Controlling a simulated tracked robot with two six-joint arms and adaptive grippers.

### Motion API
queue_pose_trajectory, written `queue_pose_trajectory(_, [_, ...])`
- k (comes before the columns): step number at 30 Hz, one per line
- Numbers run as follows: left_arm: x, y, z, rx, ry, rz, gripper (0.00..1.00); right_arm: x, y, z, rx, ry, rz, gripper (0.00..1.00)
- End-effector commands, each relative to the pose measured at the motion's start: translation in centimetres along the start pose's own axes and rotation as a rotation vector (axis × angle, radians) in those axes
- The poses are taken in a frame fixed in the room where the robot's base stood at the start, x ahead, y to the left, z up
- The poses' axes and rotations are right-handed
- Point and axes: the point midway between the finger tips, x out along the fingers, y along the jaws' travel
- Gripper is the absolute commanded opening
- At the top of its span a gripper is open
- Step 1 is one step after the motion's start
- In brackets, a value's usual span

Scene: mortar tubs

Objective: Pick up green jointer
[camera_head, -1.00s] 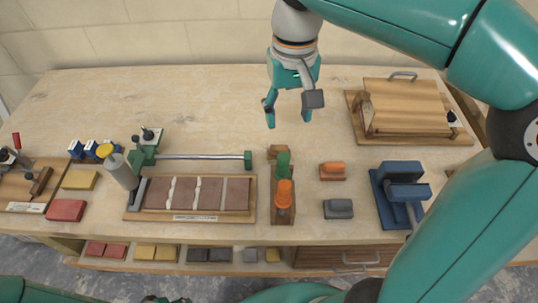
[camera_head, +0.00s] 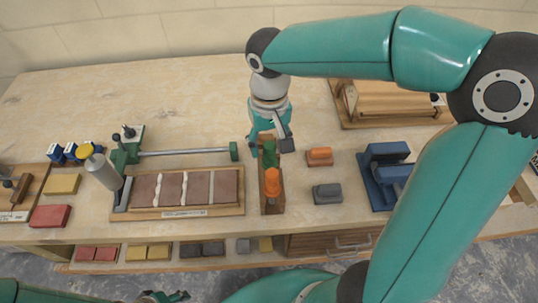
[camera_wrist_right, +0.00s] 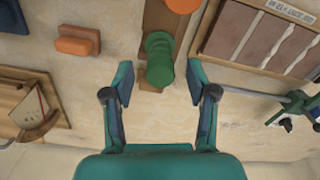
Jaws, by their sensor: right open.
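The green jointer (camera_head: 269,154) stands upright in a wooden holder (camera_head: 272,204), behind an orange-handled tool (camera_head: 272,182). In the right wrist view the round green handle (camera_wrist_right: 160,58) lies just ahead of the gap between my fingers. My right gripper (camera_head: 268,146) is open and reaches down right at the green handle in the head view. The wrist view also shows the right gripper's two fingers (camera_wrist_right: 160,90) apart with nothing between them. The jointer's lower part is hidden in the holder.
A board with brown strips (camera_head: 190,210) lies left of the holder. An orange float (camera_head: 319,156), a grey block (camera_head: 327,193) and a blue tool (camera_head: 386,176) sit to the right. The table behind is clear on the left.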

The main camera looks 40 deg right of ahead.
Motion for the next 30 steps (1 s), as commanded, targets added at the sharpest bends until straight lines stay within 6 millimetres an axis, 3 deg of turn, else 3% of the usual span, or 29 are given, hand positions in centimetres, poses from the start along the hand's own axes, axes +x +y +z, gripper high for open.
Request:
queue_pose_trajectory(7, [-0.3, 0.1, 0.0, 0.000, 0.000, 0.000, 0.40, 3.3, 0.0, 0.4, -0.001, -0.004, -0.001, 0.57])
queue_pose_trajectory(16, [-0.3, 0.1, 0.0, 0.000, 0.000, 0.000, 0.40, 3.8, -0.1, 0.3, -0.002, -0.002, -0.002, 0.56])
queue_pose_trajectory(26, [-0.3, 0.1, 0.0, 0.000, 0.000, 0.000, 0.40, 3.7, -0.1, 0.3, -0.002, -0.001, -0.003, 0.01])
queue_pose_trajectory(30, [-0.3, 0.1, 0.0, 0.000, 0.000, 0.000, 0.40, 3.7, -0.1, 0.3, -0.002, -0.001, -0.003, 0.00])
